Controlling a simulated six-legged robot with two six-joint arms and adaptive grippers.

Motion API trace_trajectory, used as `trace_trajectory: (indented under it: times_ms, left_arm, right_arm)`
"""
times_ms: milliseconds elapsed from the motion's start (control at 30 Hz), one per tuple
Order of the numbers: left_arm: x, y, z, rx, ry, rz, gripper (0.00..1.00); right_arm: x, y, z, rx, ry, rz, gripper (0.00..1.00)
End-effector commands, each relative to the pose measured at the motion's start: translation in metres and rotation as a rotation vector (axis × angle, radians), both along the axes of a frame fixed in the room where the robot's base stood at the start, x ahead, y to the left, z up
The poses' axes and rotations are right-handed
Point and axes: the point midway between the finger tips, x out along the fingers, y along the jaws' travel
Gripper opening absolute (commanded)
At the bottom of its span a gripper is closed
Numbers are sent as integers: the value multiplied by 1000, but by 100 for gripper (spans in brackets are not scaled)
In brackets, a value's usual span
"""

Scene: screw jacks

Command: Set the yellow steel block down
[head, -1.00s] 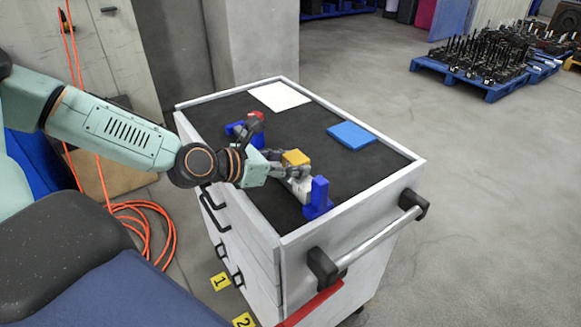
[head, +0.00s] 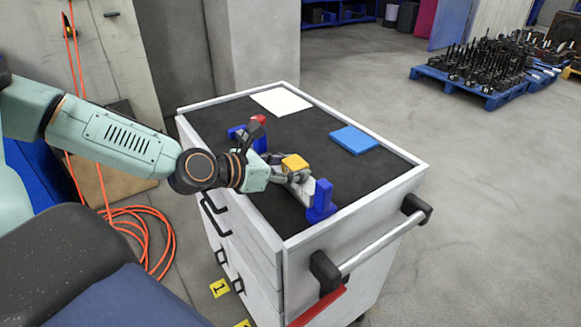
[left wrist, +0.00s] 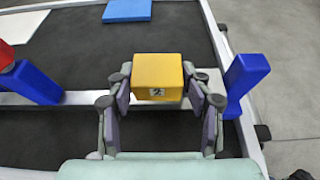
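The yellow steel block (head: 295,162) is over the near part of the black cart top, by a grey bar (head: 304,186) between two blue supports. In the left wrist view the yellow block (left wrist: 157,76) sits between the fingertips of my left gripper (left wrist: 158,80), which appear to touch both its sides. Its near face carries a small label with a "2". In the head view my left gripper (head: 290,172) reaches in from the left with its fingers at the block. The block overlaps the bar in view; I cannot tell whether it rests on it. My right gripper is not in view.
One blue support (head: 320,202) stands right of the block; the other (head: 259,139), with a red piece (head: 258,119) by it, is farther back. A white plate (head: 281,101) and a blue plate (head: 353,139) lie on the cart top (head: 310,130). Its middle is clear.

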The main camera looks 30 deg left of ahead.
Motion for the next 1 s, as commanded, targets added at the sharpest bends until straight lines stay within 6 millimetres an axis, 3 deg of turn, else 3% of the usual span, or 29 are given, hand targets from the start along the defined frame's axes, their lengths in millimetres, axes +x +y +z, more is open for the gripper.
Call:
trace_trajectory:
  times_ms: [33,133,833,1000]
  left_arm:
    - [-6,-4,-9,-1,26,-14,61]
    - [-6,-4,-9,-1,26,-14,69]
    - [-4,-2,-9,0,26,-10,69]
    - [-4,-1,-1,2,25,-9,69]
  right_arm:
    - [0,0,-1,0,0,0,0]
    - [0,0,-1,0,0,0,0]
    - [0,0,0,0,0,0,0]
    - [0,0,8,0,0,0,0]
